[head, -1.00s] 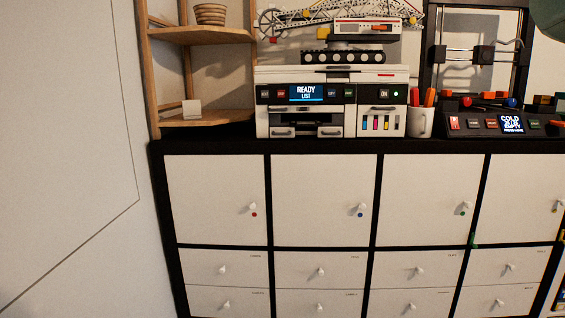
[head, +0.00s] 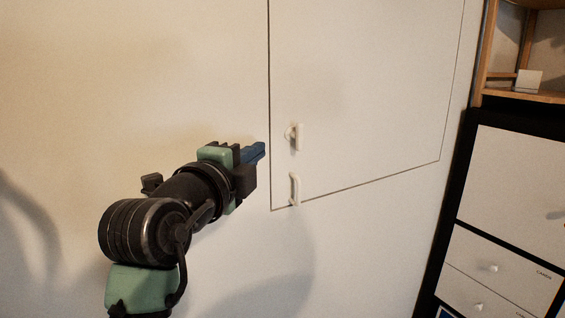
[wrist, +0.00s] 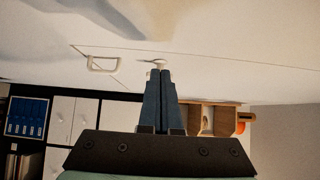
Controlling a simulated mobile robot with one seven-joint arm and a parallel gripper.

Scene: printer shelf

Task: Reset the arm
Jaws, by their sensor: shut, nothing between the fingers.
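My gripper (head: 258,151) is in the middle of the head view, raised in front of the white wall and pointing right. Its blue fingers are together and hold nothing. In the wrist view the closed blue fingers (wrist: 160,95) point toward a white wall panel. My arm comes up from the lower left of the head view.
A wall panel (head: 370,90) has a white knob with a latch (head: 295,137) and a white handle (head: 294,188), both just right of my gripper. A black-framed cabinet with white fronts (head: 510,200) and a wooden shelf (head: 500,95) stand at the right.

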